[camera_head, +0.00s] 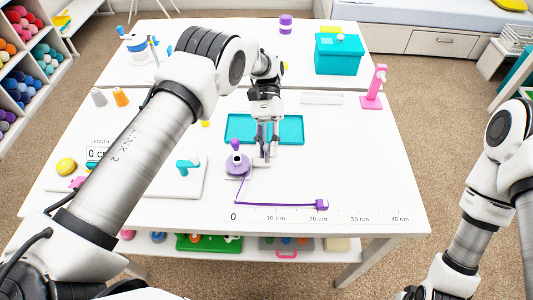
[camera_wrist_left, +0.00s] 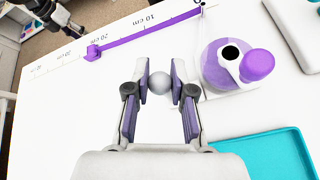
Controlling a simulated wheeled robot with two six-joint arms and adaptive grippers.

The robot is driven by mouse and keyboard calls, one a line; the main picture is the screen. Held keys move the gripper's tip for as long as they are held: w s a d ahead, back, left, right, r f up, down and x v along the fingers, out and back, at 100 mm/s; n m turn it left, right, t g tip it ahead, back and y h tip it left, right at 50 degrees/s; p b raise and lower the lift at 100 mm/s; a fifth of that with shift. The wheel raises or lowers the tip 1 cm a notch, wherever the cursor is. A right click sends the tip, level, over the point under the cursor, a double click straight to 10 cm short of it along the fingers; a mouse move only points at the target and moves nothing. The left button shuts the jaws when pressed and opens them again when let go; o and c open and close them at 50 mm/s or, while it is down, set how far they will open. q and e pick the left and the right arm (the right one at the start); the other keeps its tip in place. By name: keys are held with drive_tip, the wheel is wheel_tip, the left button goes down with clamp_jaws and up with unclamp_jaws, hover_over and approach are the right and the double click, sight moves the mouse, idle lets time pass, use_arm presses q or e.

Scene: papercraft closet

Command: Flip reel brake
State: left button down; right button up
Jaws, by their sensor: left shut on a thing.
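The purple reel (camera_head: 237,165) stands on the white table in front of the teal tray; it also shows in the left wrist view (camera_wrist_left: 224,66) with a dark centre hole and a purple knob (camera_wrist_left: 257,65). A purple tape runs from the reel to a purple end piece (camera_head: 321,204) along the printed ruler. My left gripper (camera_wrist_left: 159,88) is shut on a pale grey ball knob (camera_wrist_left: 159,83) beside the reel. What the knob is fixed to is hidden. In the head view my left gripper (camera_head: 263,160) is just right of the reel. My right arm's hand is low at the right, fingers unclear.
The teal tray (camera_head: 291,140) lies flat behind the reel. A white board with a teal lever (camera_head: 188,167) stands to the left, and a pink stand (camera_head: 375,88) at the right. The table right of my left gripper is clear.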

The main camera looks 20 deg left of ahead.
use_arm(q)
drive_tip(key=shift+f, duration=0.2)
drive_tip(key=c, duration=1)
unclamp_jaws()
drive_tip(key=shift+w, duration=0.1)
wheel_tip(320, 180, up, 10)
drive_tip(key=shift+d+r, duration=0.1)
